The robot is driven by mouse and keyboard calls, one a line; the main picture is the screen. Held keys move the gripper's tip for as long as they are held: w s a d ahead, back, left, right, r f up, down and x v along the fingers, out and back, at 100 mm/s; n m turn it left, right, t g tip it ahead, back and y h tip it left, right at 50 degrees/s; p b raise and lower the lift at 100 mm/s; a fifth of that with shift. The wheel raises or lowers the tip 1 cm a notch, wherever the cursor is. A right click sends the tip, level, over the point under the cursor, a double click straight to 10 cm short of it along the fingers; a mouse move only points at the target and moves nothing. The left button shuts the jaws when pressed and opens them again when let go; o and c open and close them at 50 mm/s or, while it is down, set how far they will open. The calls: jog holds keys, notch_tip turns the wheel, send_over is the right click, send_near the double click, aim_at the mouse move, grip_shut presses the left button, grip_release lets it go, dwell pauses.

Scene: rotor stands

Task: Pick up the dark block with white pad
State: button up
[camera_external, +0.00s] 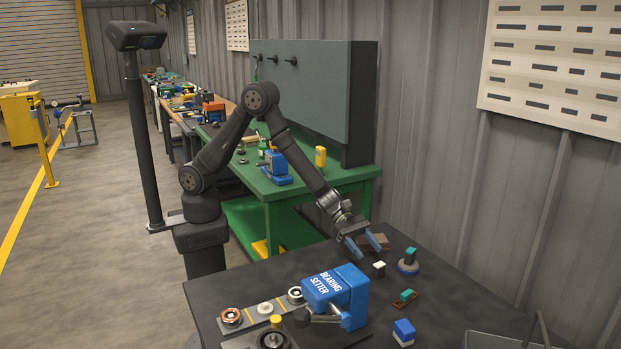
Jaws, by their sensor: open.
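The dark block with white pad (379,270) stands upright on the dark table, its white pad on top. My gripper (370,247) is open, its two blue fingers spread above the table. In the picture the fingers are just above and slightly left of the block, apart from it. Nothing shows between the fingers. The exact height of the fingertips over the table is hard to tell.
The blue bearing setter (340,295) stands in front.

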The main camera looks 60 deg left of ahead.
aim_at(377, 264)
jog(key=x, duration=0.7)
jog(key=shift+s+d+f, duration=0.15)
jog(key=shift+s+f, duration=0.05)
jog(key=shift+f, duration=0.05)
jog(key=shift+c, duration=0.2)
jog(key=c, duration=1)
